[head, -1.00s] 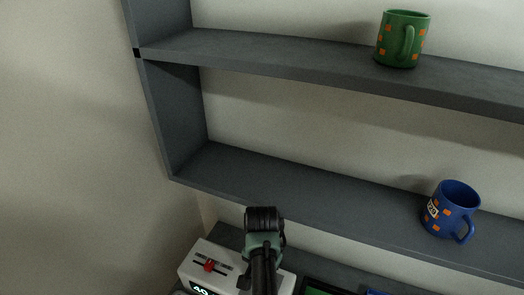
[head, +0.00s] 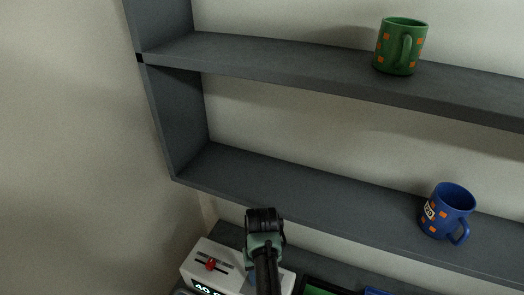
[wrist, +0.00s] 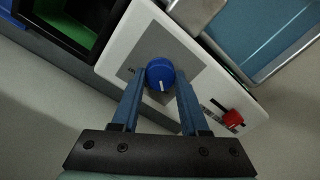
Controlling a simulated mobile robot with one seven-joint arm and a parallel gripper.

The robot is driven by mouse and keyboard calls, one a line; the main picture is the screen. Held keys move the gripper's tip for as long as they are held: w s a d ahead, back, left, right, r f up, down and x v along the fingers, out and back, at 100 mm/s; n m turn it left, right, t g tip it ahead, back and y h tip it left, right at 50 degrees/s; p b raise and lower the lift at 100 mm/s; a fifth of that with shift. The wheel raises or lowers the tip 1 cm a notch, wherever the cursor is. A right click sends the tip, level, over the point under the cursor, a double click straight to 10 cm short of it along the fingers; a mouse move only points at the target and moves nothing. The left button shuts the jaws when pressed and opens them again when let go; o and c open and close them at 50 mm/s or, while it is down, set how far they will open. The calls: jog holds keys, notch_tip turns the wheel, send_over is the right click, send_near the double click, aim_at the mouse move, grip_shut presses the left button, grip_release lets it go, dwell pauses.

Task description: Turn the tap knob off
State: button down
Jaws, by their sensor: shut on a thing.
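The tap knob (wrist: 161,75) is a round blue knob with a white pointer mark. It sits on a grey plate on the white machine (wrist: 122,48), which also shows at the bottom of the head view (head: 205,258). My gripper (wrist: 160,84) has its two blue fingers on either side of the knob, shut on it. In the wrist view the white mark points down and slightly right. In the head view my arm hides the knob and the fingertips.
A red slider (wrist: 233,118) is on the same machine, beside the knob. A green-bottomed black tray (wrist: 75,20) lies near it. Above are grey shelves with a green mug (head: 401,46) and a blue mug (head: 446,212). A wall stands at the left.

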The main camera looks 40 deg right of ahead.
jog(key=shift+r, duration=0.1)
dwell(0.4)
jog(key=shift+c, duration=2.1)
grip_release()
notch_tip(320, 180, up, 13)
jog(key=shift+p, duration=0.4)
